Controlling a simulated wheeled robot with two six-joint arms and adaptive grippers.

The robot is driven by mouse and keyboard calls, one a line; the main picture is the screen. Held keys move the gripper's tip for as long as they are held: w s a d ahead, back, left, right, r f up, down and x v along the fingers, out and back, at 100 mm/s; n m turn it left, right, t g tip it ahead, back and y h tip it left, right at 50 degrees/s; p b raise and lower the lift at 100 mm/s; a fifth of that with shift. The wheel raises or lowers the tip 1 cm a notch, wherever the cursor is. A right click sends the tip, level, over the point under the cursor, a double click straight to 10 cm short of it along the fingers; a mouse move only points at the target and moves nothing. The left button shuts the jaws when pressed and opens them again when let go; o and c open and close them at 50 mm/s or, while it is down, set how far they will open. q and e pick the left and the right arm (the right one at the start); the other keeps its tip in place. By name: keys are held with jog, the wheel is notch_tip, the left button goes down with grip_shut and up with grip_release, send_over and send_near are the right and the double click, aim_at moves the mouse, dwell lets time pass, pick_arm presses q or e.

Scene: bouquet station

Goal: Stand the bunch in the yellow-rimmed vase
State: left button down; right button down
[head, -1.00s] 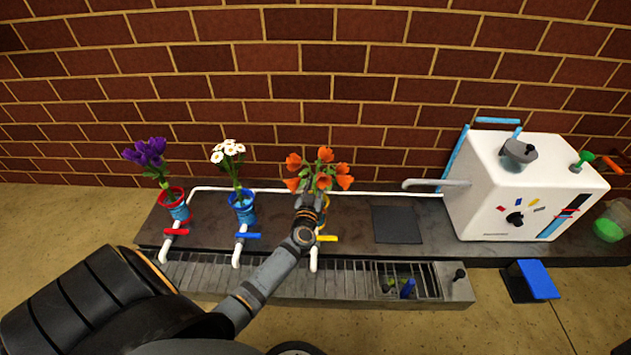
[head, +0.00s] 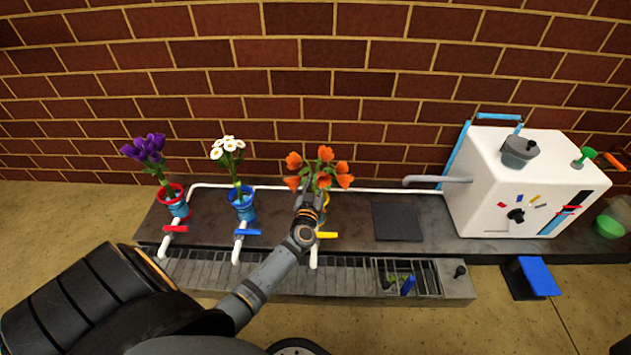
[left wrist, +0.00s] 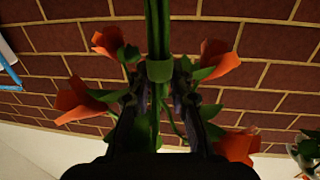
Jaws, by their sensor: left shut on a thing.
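The bunch of orange flowers with green stems (head: 325,168) is held upright at the back of the counter. My left gripper (head: 309,196) is shut on its stems. In the left wrist view the green stems (left wrist: 153,30), with a green band round them, pass between the fingers of my left gripper (left wrist: 158,98); orange blooms show on both sides. A sliver of the yellow-rimmed vase (head: 325,199) shows just right of my gripper, which hides most of it. I cannot tell whether the stem ends are inside it. My right gripper is not in view.
A red-rimmed vase with purple flowers (head: 176,206) and a blue vase with white flowers (head: 242,207) stand to the left. White taps and a slatted drain (head: 340,278) lie in front. A white machine (head: 530,190) stands right, beyond a dark mat (head: 398,222).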

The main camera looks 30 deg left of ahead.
pick_arm(q)
jog(key=shift+f, duration=0.3)
dwell(0.5)
jog(key=c, duration=1.1)
grip_release()
jog(key=shift+c, duration=0.2)
jog(key=v, duration=1.2)
